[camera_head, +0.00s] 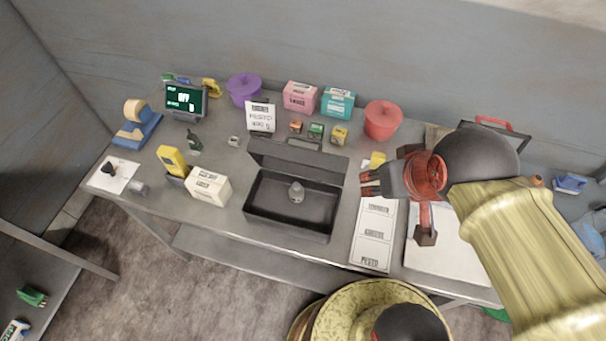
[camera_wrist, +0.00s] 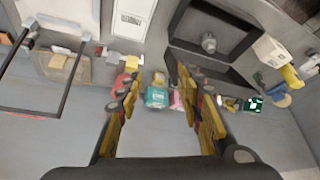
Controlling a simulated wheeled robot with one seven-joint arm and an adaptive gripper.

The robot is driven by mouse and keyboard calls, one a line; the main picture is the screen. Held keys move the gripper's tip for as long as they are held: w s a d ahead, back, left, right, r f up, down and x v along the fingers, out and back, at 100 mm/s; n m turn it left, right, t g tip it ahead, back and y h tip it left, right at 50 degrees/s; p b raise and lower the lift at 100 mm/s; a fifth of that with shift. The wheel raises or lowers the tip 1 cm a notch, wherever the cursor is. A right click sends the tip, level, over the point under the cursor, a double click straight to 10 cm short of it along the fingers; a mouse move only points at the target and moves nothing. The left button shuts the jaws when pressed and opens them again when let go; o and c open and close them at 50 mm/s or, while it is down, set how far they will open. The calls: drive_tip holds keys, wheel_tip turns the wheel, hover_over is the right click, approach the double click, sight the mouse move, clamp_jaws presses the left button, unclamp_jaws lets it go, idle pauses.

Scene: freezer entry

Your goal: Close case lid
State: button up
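My gripper (camera_head: 371,183) is to the right of the case in the head view, apart from the lid and the case. In the wrist view the fingers of my gripper (camera_wrist: 158,84) are spread apart with nothing held between them. The case (camera_wrist: 238,53) also shows at the top right of the wrist view, with its lid (camera_wrist: 212,72) close to the right finger.
A label sheet (camera_head: 374,235) lies right of the case. A white box (camera_head: 208,187) and a yellow device (camera_head: 172,160) stand left. Small boxes (camera_head: 316,131), a teal box (camera_head: 338,102), a pink box (camera_head: 300,97) and a red pot (camera_head: 382,120) stand behind the lid.

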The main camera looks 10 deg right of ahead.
drive_tip(key=shift+a+r+p, duration=0.1)
drive_tip(key=shift+r+p, duration=0.35)
drive_tip(key=shift+p, duration=0.05)
drive_tip(key=shift+c, duration=0.7)
drive_tip(key=shift+w+a+g+p, duration=0.1)
drive_tip(key=shift+g+p, duration=0.3)
drive_tip(key=shift+p, duration=0.45)
drive_tip(key=shift+c, duration=0.4)
drive_tip(key=n+g+p, duration=0.8)
drive_tip(key=p, duration=0.9)
approach(302, 156)
drive_tip(key=shift+y, duration=0.4)
drive_tip(key=w+d+f, duration=0.1)
drive_tip(key=d, duration=0.1)
drive_tip(key=w+d+f, duration=0.1)
drive_tip(key=w+d, duration=0.1)
drive_tip(key=shift+w+f, duration=0.25)
drive_tip(key=shift+f, duration=0.15)
wheel_tip(302, 156, down, 6)
drive_tip(key=w+a+n, duration=0.1)
drive_tip(key=a+n, duration=0.1)
drive_tip(key=n, duration=0.3)
drive_tip(key=shift+f, duration=0.2)
drive_tip(key=shift+w+d, duration=0.1)
drive_tip(key=c, duration=0.3)
